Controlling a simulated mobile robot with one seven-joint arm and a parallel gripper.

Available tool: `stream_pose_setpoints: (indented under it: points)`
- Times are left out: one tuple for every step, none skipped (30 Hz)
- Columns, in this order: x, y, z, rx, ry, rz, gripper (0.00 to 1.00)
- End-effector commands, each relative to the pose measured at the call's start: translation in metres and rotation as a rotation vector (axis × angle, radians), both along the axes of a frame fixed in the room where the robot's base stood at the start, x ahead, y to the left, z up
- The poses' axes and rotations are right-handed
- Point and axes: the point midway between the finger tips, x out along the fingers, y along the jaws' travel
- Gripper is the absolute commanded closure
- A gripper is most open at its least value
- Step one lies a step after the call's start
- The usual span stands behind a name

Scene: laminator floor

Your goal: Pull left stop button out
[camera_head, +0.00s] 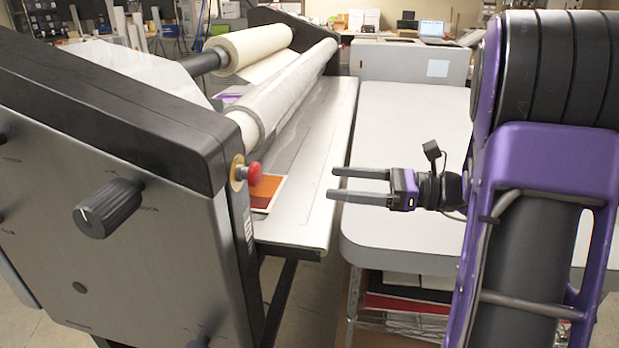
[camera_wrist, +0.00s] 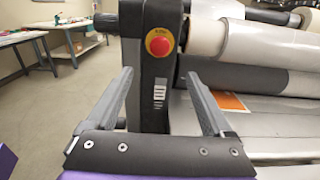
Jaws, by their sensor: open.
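The left stop button (camera_head: 254,173) is a red mushroom knob on a yellow collar, on the end face of the laminator's left side housing (camera_head: 100,200). In the wrist view the button (camera_wrist: 159,43) sits upper middle, with its yellow plate around it and a barcode label below. My gripper (camera_head: 333,184) is open and empty, to the right of the button and apart from it, with its fingers pointing left toward the machine. In the wrist view my gripper's two fingers (camera_wrist: 160,80) stand wide apart, one on each side of the black housing end, below the button's level.
The laminator's flat feed table (camera_head: 310,195) lies between the button and my gripper, with an orange print (camera_head: 262,195) on it. Large rolls (camera_head: 255,50) run behind. A grey table (camera_head: 410,120) stands under my gripper. A black knob (camera_head: 108,207) sticks out of the side panel.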

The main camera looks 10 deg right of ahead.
Motion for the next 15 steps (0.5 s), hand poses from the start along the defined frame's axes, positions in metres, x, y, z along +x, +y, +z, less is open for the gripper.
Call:
stream_pose_setpoints:
  points:
    - [-0.003, -0.01, 0.0, 0.001, 0.0, -0.004, 0.14]
    - [-0.004, -0.014, 0.0, 0.0, 0.0, -0.003, 0.14]
    - [-0.006, -0.019, 0.0, 0.0, 0.0, -0.002, 0.14]
    - [-0.008, -0.022, 0.0, 0.001, 0.0, -0.002, 0.14]
    - [-0.009, -0.025, 0.0, 0.001, 0.0, -0.002, 0.14]
    - [-0.01, -0.028, 0.0, 0.001, -0.001, -0.001, 0.14]
    - [-0.01, -0.029, 0.0, 0.0, -0.001, -0.001, 0.14]
    - [-0.011, -0.03, 0.0, 0.0, -0.001, 0.0, 0.14]
    - [-0.012, -0.032, 0.0, 0.0, -0.001, 0.0, 0.14]
    - [-0.012, -0.032, 0.0, 0.0, -0.001, 0.0, 0.14]
    - [-0.012, -0.033, 0.0, 0.0, -0.001, 0.001, 0.14]
    - [-0.012, -0.033, 0.0, 0.0, -0.001, 0.001, 0.14]
    - [-0.012, -0.033, 0.0, 0.0, -0.001, 0.001, 0.14]
    - [-0.012, -0.033, 0.0, 0.0, -0.001, 0.001, 0.14]
    - [-0.012, -0.033, 0.0, 0.0, -0.001, 0.001, 0.14]
